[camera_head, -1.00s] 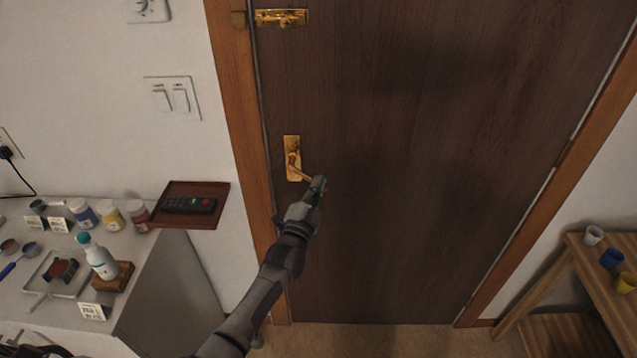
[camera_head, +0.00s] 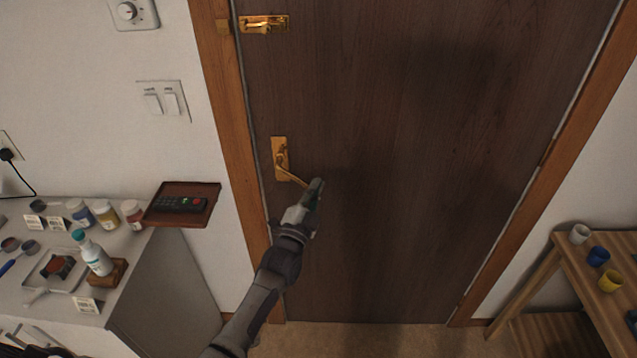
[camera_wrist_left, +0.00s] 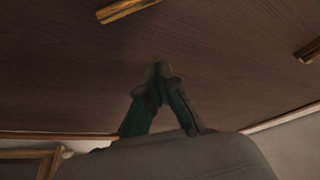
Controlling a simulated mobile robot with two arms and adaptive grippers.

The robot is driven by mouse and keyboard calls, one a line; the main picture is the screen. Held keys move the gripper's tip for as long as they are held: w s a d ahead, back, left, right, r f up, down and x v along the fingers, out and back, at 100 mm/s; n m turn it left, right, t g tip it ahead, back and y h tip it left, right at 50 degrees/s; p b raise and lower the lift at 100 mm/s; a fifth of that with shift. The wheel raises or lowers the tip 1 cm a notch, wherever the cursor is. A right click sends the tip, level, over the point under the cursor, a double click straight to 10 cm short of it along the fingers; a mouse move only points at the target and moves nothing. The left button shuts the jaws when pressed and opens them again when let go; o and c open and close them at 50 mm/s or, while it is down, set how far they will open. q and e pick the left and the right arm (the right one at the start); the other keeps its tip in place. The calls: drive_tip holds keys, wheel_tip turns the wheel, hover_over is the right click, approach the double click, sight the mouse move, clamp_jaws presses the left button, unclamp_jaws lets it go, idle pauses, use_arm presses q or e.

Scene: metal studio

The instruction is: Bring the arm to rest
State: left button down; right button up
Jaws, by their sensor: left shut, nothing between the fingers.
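My left arm comes up from the bottom of the head view, and its gripper (camera_head: 316,188) is in front of the brown door (camera_head: 420,150). The gripper is shut and empty. Its tip is beside the free end of the brass lever handle (camera_head: 281,158); I cannot tell from the head view whether they touch. In the left wrist view the closed fingers (camera_wrist_left: 158,72) point at the door, with brass pieces (camera_wrist_left: 125,8) apart from them at the top and right edges. The door looks shut. My right gripper is not in view.
A brass latch (camera_head: 263,25) is higher on the door. At left, a grey counter (camera_head: 150,262) holds jars, a bottle and small tools, with a remote on a brown wall tray (camera_head: 205,212). At right, a wooden table (camera_head: 566,262) carries cups. The floor before the door is clear.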

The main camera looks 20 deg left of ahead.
use_arm(q)
drive_tip(key=a+b+v, duration=0.1)
drive_tip(key=v, duration=0.6)
drive_tip(key=s+f+n+g, duration=0.1)
drive_tip(key=s+f+g, duration=0.3)
drive_tip(key=f, duration=0.8)
drive_tip(key=s+d+f+n+g, duration=0.1)
drive_tip(key=s+f+n+g, duration=0.15)
drive_tip(key=s+f, duration=0.7)
drive_tip(key=s+f+n+g, duration=0.1)
drive_tip(key=s+f+g, duration=0.25)
drive_tip(key=f, duration=1.05)
drive_tip(key=s+a+f+n+g, duration=0.1)
drive_tip(key=s+f+g, duration=0.2)
drive_tip(key=s, duration=0.8)
drive_tip(key=s+a+f+n+g, duration=0.1)
drive_tip(key=s+f+n+g, duration=0.1)
drive_tip(key=s+f, duration=0.6)
drive_tip(key=s+a+f+n+g+y, duration=0.1)
drive_tip(key=s+f+g, duration=0.4)
drive_tip(key=s, duration=1)
drive_tip(key=shift+f, duration=0.6)
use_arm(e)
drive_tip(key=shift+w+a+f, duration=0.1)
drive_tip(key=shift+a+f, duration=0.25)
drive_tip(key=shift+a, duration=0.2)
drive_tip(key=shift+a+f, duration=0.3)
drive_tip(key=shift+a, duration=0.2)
